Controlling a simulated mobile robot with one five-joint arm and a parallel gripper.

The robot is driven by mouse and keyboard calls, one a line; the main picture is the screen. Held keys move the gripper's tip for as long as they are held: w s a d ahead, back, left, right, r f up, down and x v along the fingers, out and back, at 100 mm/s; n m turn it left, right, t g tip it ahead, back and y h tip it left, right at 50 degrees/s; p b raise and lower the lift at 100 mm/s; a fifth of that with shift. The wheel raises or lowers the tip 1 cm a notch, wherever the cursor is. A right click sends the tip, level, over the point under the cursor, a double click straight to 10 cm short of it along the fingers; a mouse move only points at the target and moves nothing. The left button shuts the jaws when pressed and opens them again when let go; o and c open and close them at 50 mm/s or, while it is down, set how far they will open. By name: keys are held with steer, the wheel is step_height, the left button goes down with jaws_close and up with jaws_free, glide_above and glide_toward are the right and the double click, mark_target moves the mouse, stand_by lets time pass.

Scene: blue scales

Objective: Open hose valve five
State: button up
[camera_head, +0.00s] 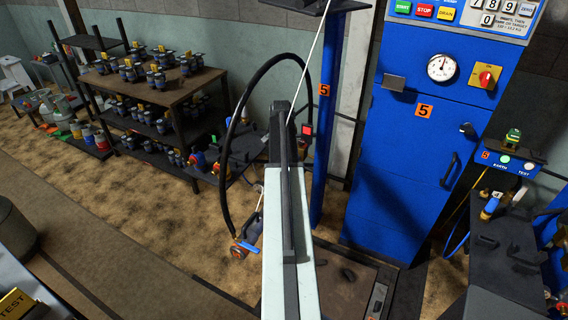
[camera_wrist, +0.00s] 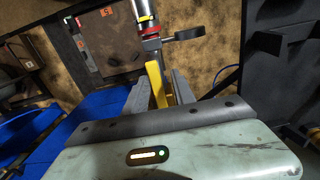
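In the wrist view my gripper (camera_wrist: 158,84) has its two grey fingers apart, one on each side of a yellow bar (camera_wrist: 157,84). I cannot tell whether either finger touches it. Just beyond the bar is a silver fitting with a red ring (camera_wrist: 149,28), with a dark lever-like part (camera_wrist: 185,34) sticking out to the right. I cannot tell for sure that this is hose valve five. In the head view my arm hides the gripper.
A blue cabinet (camera_head: 405,170) labelled 5 stands right of my arm, beside a blue post (camera_head: 327,130) also labelled 5. A dark bench (camera_head: 505,245) stands at the right. Shelves of small weights (camera_head: 180,90) stand at the back left. The brown floor (camera_head: 130,205) at left is clear.

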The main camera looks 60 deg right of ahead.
steer(key=shift+s+d, duration=0.1)
steer(key=shift+s, duration=0.1)
step_height(320, 180, up, 8)
steer(key=p, duration=0.7)
steer(key=shift+p, duration=0.4)
steer(key=shift+f, duration=0.15)
steer(key=w+a+r+n+p, duration=0.1)
steer(key=w+a+n, duration=0.45)
steer(key=a, duration=0.95)
steer(key=w+a+r+n+p, duration=0.1)
steer(key=w+a+n, duration=0.2)
steer(key=w+a, duration=0.85)
steer(key=s+a+n, duration=0.2)
steer(key=a, duration=0.9)
steer(key=s+a+n, duration=0.2)
steer(key=a+n, duration=0.1)
steer(key=a, duration=0.8)
steer(key=s+a+r+n, duration=0.1)
steer(key=s+a+n, duration=0.1)
steer(key=a, duration=0.9)
steer(key=shift+a+n+p, duration=0.35)
steer(key=shift+n+p, duration=0.1)
steer(key=shift+n, duration=0.3)
